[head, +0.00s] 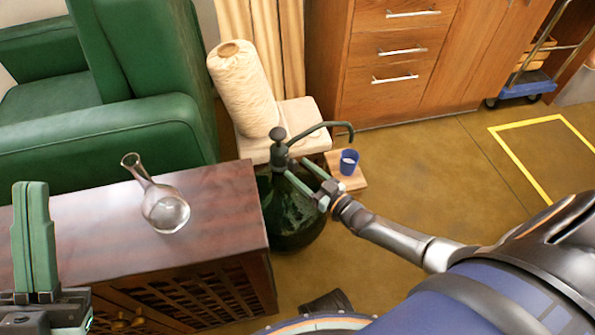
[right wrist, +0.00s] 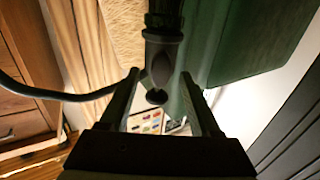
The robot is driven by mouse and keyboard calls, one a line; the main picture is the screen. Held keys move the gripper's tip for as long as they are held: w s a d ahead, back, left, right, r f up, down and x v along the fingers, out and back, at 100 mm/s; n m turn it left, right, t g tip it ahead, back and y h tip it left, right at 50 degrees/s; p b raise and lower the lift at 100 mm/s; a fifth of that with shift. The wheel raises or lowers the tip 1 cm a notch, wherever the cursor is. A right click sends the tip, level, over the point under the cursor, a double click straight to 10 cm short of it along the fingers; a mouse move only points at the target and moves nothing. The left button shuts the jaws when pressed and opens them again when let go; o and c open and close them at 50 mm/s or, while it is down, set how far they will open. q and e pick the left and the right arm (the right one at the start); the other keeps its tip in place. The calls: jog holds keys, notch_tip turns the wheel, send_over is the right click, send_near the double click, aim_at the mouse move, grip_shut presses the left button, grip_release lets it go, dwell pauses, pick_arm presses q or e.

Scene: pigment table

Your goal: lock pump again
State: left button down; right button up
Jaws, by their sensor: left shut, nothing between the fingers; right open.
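The pump (head: 280,150) is dark, with a round knob on top and a long curved spout. It stands upright on a big dark green glass bottle (head: 292,212) beside the wooden cabinet. My right gripper (head: 303,178) is at the pump's neck, with its green fingers reaching toward it from the right. In the right wrist view the pump (right wrist: 162,55) shows between and beyond the open fingers; I cannot tell whether they touch it. My left gripper (head: 33,240) is shut and empty above the cabinet's left end.
A round glass flask (head: 165,210) stands on the dark wooden cabinet (head: 235,215). A blue cup (head: 348,162) sits on a small wooden board right of the bottle. A yarn cone (head: 243,90) stands on a pale stool (head: 305,115) behind. A green armchair (head: 110,130) is at the left.

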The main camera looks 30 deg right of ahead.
jog(key=shift+x, duration=0.8)
jog(key=shift+c, duration=0.4)
grip_shut()
